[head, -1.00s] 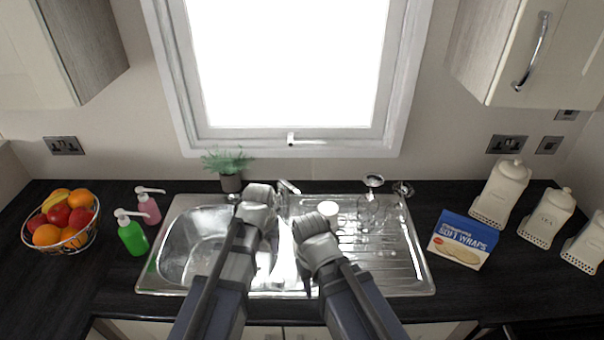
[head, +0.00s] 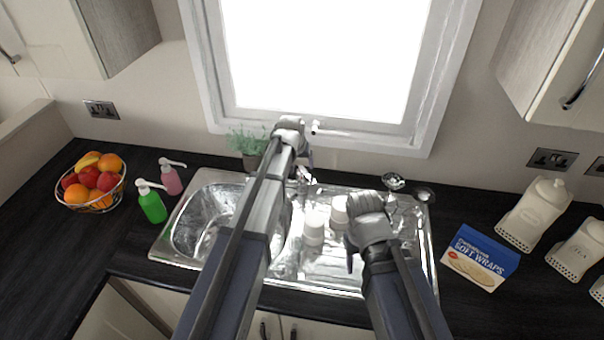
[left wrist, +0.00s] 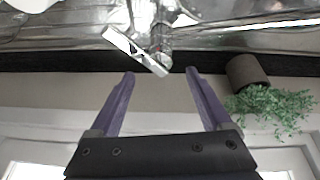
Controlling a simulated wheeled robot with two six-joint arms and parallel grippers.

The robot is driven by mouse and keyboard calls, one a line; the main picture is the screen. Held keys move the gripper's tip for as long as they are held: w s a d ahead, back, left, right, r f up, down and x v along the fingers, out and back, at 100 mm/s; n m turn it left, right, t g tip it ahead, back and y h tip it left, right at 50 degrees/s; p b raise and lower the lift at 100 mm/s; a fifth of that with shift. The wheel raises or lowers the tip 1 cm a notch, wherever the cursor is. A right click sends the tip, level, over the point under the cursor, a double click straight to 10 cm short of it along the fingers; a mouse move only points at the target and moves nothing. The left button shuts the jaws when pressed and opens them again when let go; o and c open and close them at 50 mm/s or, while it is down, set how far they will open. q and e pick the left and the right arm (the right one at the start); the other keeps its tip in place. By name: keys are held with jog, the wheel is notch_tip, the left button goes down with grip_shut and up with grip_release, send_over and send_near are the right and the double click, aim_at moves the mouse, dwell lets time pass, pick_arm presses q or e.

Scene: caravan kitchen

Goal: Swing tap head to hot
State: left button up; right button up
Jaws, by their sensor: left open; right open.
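The chrome tap (head: 305,176) stands at the back of the sink, mostly hidden behind my left gripper in the head view. In the left wrist view, the tap (left wrist: 136,51) shows a flat bright bar and a round body beside it. My left gripper (left wrist: 160,73) is open, its two purple fingers apart with the tap just beyond the tips and nothing visible between them. In the head view my left gripper (head: 303,158) is at the back of the sink, by the tap. My right gripper (head: 352,258) is over the drainer, its fingers partly hidden.
A potted plant (head: 250,150) stands close left of my left gripper. White cups (head: 314,228) and glassware (head: 394,182) are on or behind the drainer. Soap bottles (head: 152,203) and a fruit bowl (head: 98,200) are left; a wraps box (head: 480,257) is right.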

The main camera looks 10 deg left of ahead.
aim_at(301, 170)
pick_arm(q)
jog(key=b+x, duration=0.5)
jog(key=x, duration=0.1)
jog(key=shift+f, duration=0.1)
pick_arm(e)
notch_tip(301, 170, down, 6)
jog(key=shift+r, duration=0.1)
pick_arm(q)
jog(key=shift+c, duration=0.4)
grip_shut()
